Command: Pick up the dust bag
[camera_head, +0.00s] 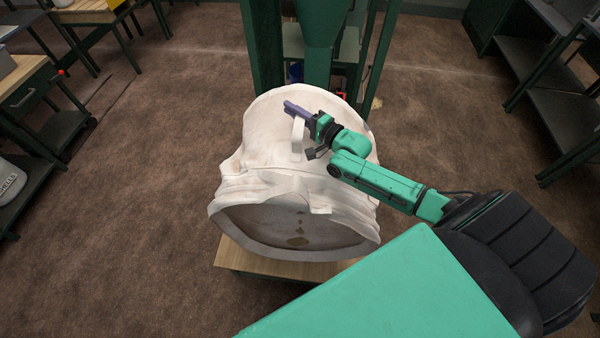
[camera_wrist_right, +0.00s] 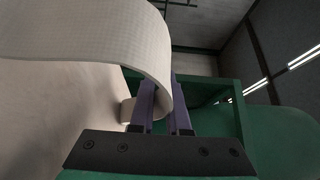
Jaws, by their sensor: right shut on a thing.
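The dust bag (camera_head: 300,190) is a large off-white fabric bag, tilted, with its dark open mouth facing the front and some brown stains showing. A fabric loop (camera_head: 298,135) stands out from its upper side. My right gripper (camera_head: 293,108) is at this loop, with its purple fingers shut on it. In the right wrist view, the loop strap (camera_wrist_right: 130,45) curves down between the two fingers (camera_wrist_right: 165,105). The bag's surface (camera_wrist_right: 60,120) fills the left side there. My left gripper is not in view.
The bag is over a low wooden-topped table (camera_head: 245,262). A green frame with a funnel (camera_head: 318,35) stands behind the bag. A workbench (camera_head: 22,90) is at the left and dark shelves (camera_head: 555,80) are at the right. Brown floor (camera_head: 165,130) is clear between them.

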